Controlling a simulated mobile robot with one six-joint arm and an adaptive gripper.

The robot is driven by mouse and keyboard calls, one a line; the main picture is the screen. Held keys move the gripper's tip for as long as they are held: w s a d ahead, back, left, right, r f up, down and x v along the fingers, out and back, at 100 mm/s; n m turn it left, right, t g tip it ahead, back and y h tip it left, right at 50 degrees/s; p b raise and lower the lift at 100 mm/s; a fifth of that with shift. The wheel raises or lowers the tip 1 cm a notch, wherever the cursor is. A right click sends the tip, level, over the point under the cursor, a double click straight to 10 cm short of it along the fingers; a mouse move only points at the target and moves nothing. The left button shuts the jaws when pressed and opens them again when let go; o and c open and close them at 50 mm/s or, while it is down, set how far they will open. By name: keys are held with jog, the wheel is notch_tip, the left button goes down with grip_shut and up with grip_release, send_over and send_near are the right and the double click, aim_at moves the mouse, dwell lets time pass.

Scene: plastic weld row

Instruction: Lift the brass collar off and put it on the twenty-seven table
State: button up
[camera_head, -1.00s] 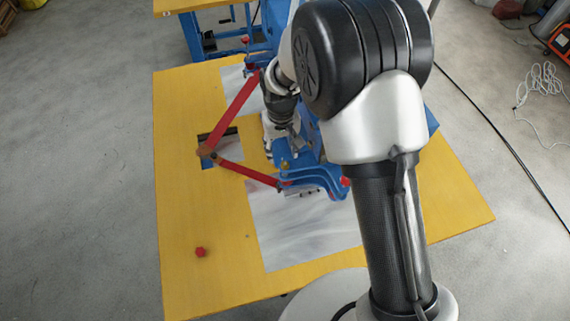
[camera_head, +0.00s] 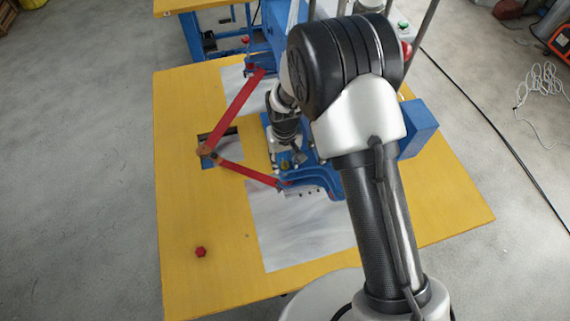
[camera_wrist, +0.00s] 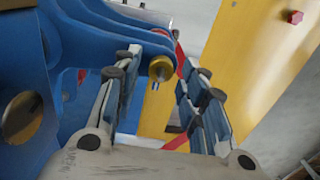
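The brass collar (camera_wrist: 160,68) is a small gold ring on a pin at the end of a blue machine bracket (camera_wrist: 95,30) in the wrist view. My gripper (camera_wrist: 160,62) is open, with the collar showing between its two fingertips. I cannot tell from this view whether either finger touches it. In the head view my gripper (camera_head: 294,156) points down at the blue machine (camera_head: 325,178) on the yellow table (camera_head: 180,220), and mostly hides the collar there. No table number is readable.
Red linkage bars (camera_head: 232,108) reach over the left of the blue machine, above a rectangular opening. A red knob (camera_head: 200,252) sits on the table's bare front left. Another yellow-topped table (camera_head: 185,5) stands behind. Grey floor lies open on both sides.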

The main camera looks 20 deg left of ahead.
jog(key=c, duration=0.8)
notch_tip(320, 180, up, 20)
jog(key=shift+r+p, duration=0.1)
jog(key=shift+p, duration=0.3)
